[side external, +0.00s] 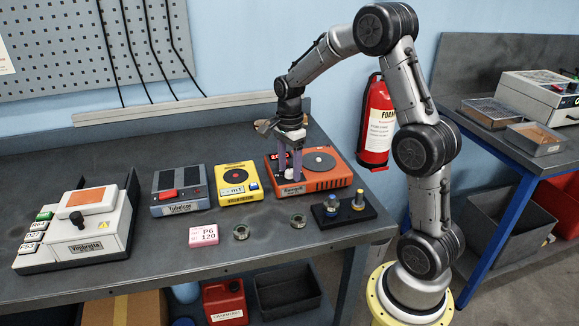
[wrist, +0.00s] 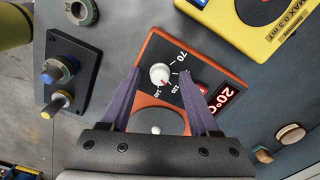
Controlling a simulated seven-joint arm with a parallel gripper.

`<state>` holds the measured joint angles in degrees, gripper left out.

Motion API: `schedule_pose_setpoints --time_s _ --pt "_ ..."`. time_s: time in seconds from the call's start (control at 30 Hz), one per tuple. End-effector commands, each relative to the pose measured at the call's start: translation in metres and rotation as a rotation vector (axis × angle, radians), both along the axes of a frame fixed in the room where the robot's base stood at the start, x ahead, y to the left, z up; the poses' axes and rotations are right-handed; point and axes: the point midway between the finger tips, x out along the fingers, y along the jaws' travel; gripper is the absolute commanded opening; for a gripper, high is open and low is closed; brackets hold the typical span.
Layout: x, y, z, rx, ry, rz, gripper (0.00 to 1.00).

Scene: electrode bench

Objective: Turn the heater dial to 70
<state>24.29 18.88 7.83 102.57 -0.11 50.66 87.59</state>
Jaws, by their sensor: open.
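The orange heater (side external: 335,181) stands at the back right of the bench, with a round grey plate on top. Its dial (wrist: 160,75) is a white knob with a small red mark, set on a black panel with numbers; 70 is printed above and to the right of it in the wrist view. The heater display (wrist: 222,97) reads about 20 °C. My gripper (side external: 289,178) is over the heater's left part, pointing down. In the wrist view its two purple fingers (wrist: 160,73) are apart, one on each side of the dial, with visible gaps.
A yellow device (side external: 236,182) stands close left of the heater. A black stand with blue and yellow knobs (side external: 343,208) is in front of it. Metal rings (side external: 241,232) and a pink label block (side external: 203,235) lie nearer the front edge.

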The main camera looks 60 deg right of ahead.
Motion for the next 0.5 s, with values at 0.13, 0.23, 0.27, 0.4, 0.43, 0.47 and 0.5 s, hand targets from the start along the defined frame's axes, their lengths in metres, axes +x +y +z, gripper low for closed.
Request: schedule_pose_setpoints --time_s 0.13,0.23,0.27,0.4,0.43,0.47,0.5 --pt "-0.0001 0.0000 -0.0001 0.000 0.001 0.000 0.62" --pt "-0.0001 0.0000 0.0000 0.000 0.001 0.000 0.47" --pt "-0.0001 0.0000 0.0000 0.000 0.001 0.000 0.42" --pt "-0.0001 0.0000 0.0001 0.000 0.001 0.000 0.17" --pt "-0.0001 0.0000 0.0001 0.000 0.001 0.000 0.12" --pt "-0.0001 0.0000 0.0001 0.000 0.001 0.000 0.06" --pt "-0.0001 0.0000 0.0002 0.000 0.001 0.000 0.00"
